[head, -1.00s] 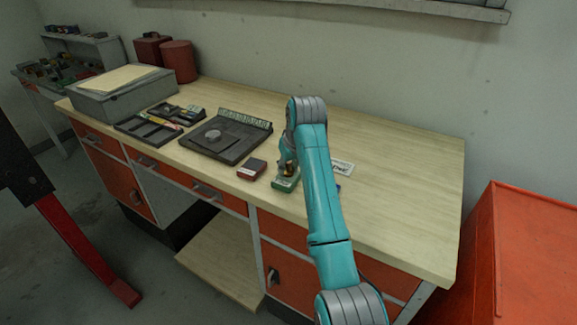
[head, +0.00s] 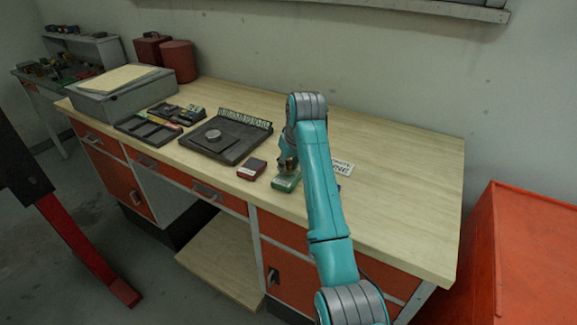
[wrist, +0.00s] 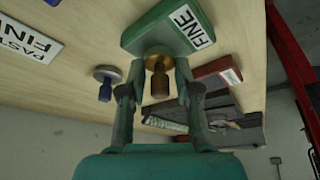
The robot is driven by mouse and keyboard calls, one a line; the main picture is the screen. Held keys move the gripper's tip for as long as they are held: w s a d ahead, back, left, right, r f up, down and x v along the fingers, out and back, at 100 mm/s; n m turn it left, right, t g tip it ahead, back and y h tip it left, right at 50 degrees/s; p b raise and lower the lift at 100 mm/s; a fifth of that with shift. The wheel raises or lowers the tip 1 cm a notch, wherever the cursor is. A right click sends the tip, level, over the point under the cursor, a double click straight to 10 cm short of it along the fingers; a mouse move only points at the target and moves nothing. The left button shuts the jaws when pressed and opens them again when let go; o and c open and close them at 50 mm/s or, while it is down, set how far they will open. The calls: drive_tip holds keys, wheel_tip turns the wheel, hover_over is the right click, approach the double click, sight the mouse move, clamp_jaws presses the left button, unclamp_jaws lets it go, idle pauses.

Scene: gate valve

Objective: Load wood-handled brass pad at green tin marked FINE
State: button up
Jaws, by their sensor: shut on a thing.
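The green tin (head: 286,183) stands on the bench near its front edge; its FINE label reads clearly on the tin (wrist: 165,28) in the wrist view. My gripper (wrist: 158,80) is shut on the wood-handled brass pad (wrist: 158,62), with a finger on each side. The brass disc is close against the tin in the wrist view; whether it touches the tin's top I cannot tell. In the head view my gripper (head: 288,163) is just above the tin, partly hidden by my arm. A second pad with a blue handle (wrist: 105,92) stands apart to the left in the wrist view.
A red tin (head: 251,169) is just left of the green one. A dark tray with a round disc (head: 213,135) lies further left. The right part of the bench is clear.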

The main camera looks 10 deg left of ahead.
drive_tip(key=shift+r, duration=3.05)
